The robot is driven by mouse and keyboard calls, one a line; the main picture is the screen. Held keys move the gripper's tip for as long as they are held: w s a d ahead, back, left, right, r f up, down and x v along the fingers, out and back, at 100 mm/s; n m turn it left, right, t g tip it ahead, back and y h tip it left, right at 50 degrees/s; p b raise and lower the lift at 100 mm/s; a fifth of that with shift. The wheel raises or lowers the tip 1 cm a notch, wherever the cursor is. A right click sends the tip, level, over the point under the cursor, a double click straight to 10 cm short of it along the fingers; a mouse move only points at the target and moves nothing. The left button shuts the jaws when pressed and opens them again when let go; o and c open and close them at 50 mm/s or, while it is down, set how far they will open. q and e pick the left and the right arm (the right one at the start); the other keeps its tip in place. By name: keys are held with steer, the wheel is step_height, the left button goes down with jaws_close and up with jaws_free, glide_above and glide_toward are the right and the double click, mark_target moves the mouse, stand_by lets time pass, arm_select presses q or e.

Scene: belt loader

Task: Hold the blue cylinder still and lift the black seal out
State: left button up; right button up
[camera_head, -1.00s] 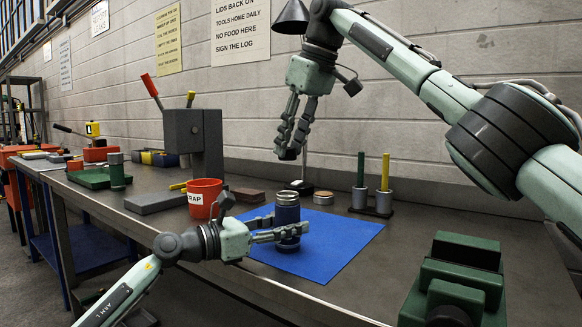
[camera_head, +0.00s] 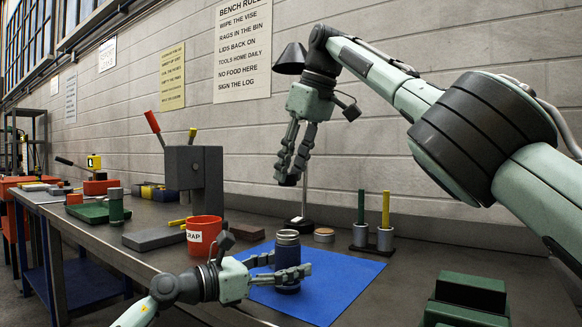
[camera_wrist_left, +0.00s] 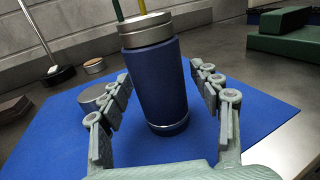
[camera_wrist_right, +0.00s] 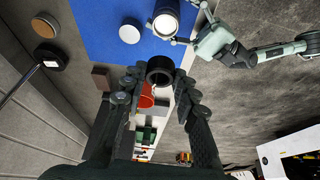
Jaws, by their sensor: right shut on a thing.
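The blue cylinder (camera_head: 287,254) with steel rim stands upright on the blue mat (camera_head: 340,282). It also shows in the left wrist view (camera_wrist_left: 160,85). My left gripper (camera_head: 290,273) has one finger on each side of it; in the left wrist view (camera_wrist_left: 165,95) gaps show between fingers and cylinder. My right gripper (camera_head: 288,180) is raised above and behind the cylinder, clear of it. In the right wrist view, it is shut on the black seal (camera_wrist_right: 160,69), a dark ring at the fingertips. The cylinder's top (camera_wrist_right: 166,20) shows beyond it, apart from the seal.
A silver lid (camera_wrist_right: 130,33) lies on the mat. A red scrap bin (camera_head: 203,234) stands left of the cylinder. Two grey holders (camera_head: 372,238) with green and yellow rods stand behind right. A lamp (camera_head: 291,58) and a dark green block (camera_head: 470,292) are nearby.

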arm_select(q)
steer(key=v, duration=1.2)
steer(key=shift+a, duration=0.1)
